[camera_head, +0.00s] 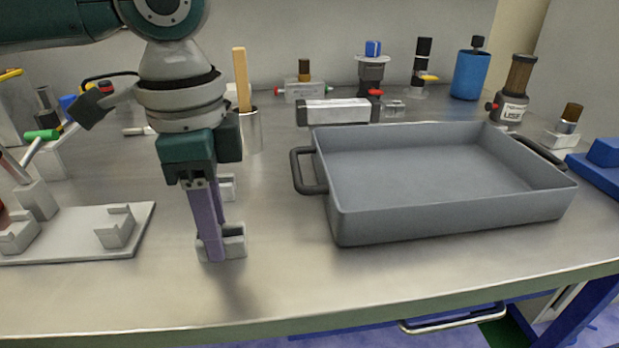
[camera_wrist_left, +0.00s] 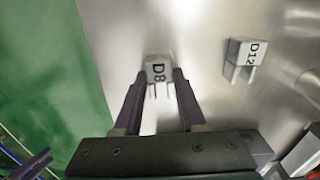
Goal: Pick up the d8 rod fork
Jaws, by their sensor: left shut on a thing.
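My left gripper (camera_head: 211,250) points straight down over the table, left of the grey tray. Its purple fingers are shut on the D8 rod fork (camera_head: 236,242), a small pale grey block with prongs. The fork is at or just above the tabletop; I cannot tell which. The D12 rod fork (camera_wrist_left: 243,60) stands apart on the table behind it, partly hidden by the gripper in the head view. Dark purple parts, seemingly my right gripper (camera_wrist_left: 28,165), show at the wrist view's lower left.
The large grey tray (camera_head: 455,213) stands empty to the right. A pale plate with holders (camera_head: 75,252) lies to the left. A metal cup with a wooden stick (camera_head: 248,132) stands behind the gripper. Several fittings and bottles line the back. The front strip of table is clear.

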